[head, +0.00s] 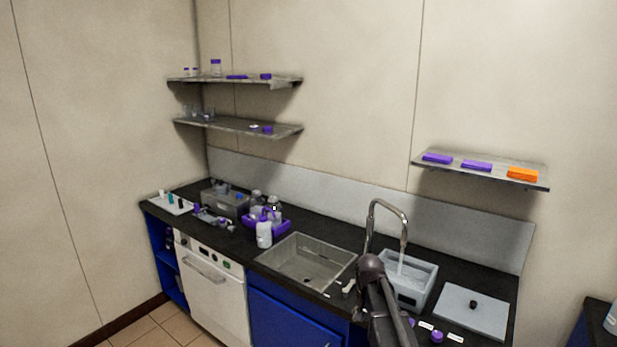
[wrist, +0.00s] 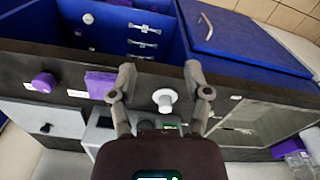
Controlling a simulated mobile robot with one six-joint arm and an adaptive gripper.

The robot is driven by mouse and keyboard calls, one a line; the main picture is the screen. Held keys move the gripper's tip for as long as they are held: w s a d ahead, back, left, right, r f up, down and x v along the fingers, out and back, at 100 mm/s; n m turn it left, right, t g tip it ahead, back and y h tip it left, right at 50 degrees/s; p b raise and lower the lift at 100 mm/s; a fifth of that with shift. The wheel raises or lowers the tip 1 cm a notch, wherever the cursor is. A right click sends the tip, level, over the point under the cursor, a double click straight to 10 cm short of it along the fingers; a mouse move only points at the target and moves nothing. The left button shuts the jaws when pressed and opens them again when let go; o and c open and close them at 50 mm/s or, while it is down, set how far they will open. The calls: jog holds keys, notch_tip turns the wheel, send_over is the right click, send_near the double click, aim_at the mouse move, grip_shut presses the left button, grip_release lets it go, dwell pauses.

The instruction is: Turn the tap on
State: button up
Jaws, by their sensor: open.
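The curved metal tap (head: 388,215) rises behind the counter, between the sink and a grey tub. A pale streak shows below its spout, over the tub; I cannot tell for sure whether it is water. A small white knob (head: 347,288) sits on the counter at the sink's front right corner, and in the wrist view the white knob (wrist: 165,99) looks like the tap's control. My gripper (wrist: 160,74) is open, with the knob showing between its two fingers. I see no contact. In the head view my dark arm hides the fingers.
The steel sink (head: 300,262) is left of my arm, and the grey tub (head: 428,275) is to its right. A grey plate (head: 472,311) lies farther right. A shelf (head: 480,168) hangs on the wall above the counter.

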jog(key=s+f+n+b, duration=0.2)
jog(key=s, duration=0.7)
jog(key=s+f+n+b, duration=0.2)
jog(key=s+f, duration=0.1)
jog(key=s, duration=0.7)
jog(key=shift+d, duration=0.1)
